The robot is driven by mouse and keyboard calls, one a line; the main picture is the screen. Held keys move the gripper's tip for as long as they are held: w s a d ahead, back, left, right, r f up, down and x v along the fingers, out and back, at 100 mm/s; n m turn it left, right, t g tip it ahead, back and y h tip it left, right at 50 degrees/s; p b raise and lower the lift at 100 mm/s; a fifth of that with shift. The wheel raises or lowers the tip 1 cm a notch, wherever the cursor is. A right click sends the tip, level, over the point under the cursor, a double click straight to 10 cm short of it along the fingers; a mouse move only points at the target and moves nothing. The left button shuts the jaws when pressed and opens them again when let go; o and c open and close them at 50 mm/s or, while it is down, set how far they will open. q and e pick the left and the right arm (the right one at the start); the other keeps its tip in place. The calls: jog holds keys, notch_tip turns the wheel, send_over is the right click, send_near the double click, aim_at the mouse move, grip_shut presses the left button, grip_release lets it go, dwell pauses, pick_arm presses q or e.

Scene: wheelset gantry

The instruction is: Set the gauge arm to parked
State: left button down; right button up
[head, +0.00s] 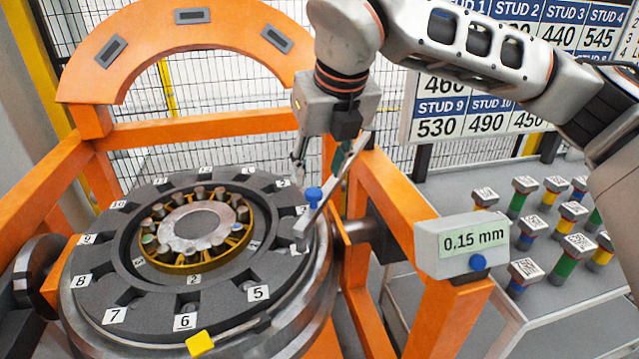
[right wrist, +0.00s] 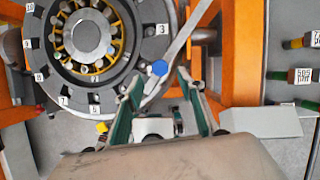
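The gauge arm (head: 330,187) is a grey metal bar that slants up and right from the right rim of the round wheel fixture (head: 150,312). A blue knob (head: 313,196) stands on it, and the knob also shows in the right wrist view (right wrist: 159,68). My right gripper (head: 328,160) hangs just above the bar. In the right wrist view its green-padded fingers (right wrist: 160,80) are spread apart, with the knob seen between and just beyond the tips. I cannot tell if they touch the bar. My left gripper is not in view.
A grey gauge box (head: 464,245) reading 0.15 mm sits on the orange frame (head: 405,205) at right. A grey table (head: 560,300) holds several colour-banded studs. An orange arch (head: 170,30) rises behind the wheel. A yellow block (head: 200,343) is at the wheel's front.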

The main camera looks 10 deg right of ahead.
aim_at(314, 192)
jog(key=shift+p+x, duration=0.35)
jog(key=shift+x, duration=2.7)
jog(key=shift+s, duration=0.1)
grip_shut()
